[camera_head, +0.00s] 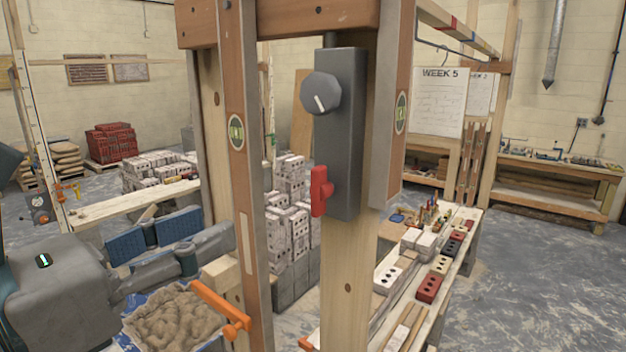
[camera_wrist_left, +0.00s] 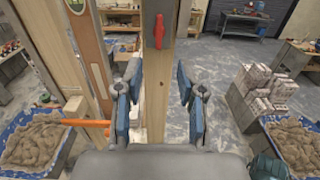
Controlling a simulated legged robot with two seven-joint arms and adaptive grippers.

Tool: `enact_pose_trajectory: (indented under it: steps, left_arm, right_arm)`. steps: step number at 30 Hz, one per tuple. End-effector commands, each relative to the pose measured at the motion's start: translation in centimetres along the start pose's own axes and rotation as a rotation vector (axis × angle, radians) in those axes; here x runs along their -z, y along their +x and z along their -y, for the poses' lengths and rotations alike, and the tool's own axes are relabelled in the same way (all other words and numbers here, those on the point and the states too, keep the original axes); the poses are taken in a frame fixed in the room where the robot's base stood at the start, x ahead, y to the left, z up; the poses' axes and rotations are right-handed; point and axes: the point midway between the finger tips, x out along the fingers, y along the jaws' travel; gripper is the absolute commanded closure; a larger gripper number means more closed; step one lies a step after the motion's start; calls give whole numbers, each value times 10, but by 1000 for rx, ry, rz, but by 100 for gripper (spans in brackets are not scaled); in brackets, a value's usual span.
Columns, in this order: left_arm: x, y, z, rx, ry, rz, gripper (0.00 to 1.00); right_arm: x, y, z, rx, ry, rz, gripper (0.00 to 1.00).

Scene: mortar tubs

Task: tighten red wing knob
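The red wing knob (camera_head: 320,190) sits low on the face of a dark grey box (camera_head: 342,130) fixed to an upright wooden post. It also shows in the left wrist view (camera_wrist_left: 159,31), upright near the top centre. My left gripper (camera_head: 195,240) is to the left of the post and lower than the knob. In the left wrist view its blue-padded fingers (camera_wrist_left: 157,85) are spread wide with nothing between them. The post lies beyond that gap, and the knob is above and apart from the fingertips. My right gripper is in neither view.
A grey dial (camera_head: 320,93) is on the box above the knob. An orange clamp (camera_head: 222,305) sticks out low near my left gripper, above a tub of mortar (camera_head: 175,318). Wooden posts and levels flank the box. A bench with bricks (camera_head: 430,288) stands at right.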

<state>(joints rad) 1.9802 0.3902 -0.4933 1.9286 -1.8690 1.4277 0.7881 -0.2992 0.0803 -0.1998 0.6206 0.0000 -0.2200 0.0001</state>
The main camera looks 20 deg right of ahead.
Motion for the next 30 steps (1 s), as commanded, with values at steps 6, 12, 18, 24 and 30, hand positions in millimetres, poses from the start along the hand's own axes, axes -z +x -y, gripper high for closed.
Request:
enact_pose_trajectory:
  steps: [6,12,18,24,30]
  left_arm:
    - [-2,28,1,-2,2,-3,61]
    - [-4,76,1,0,0,-3,61]
    - [-4,123,1,0,-1,-3,61]
    - [-3,156,1,0,1,-2,61]
    - [-2,169,0,-1,2,1,61]
  right_arm:
    - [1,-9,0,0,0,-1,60]
    - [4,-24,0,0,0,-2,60]
    - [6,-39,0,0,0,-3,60]
    - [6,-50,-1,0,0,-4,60]
    - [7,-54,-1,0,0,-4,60]
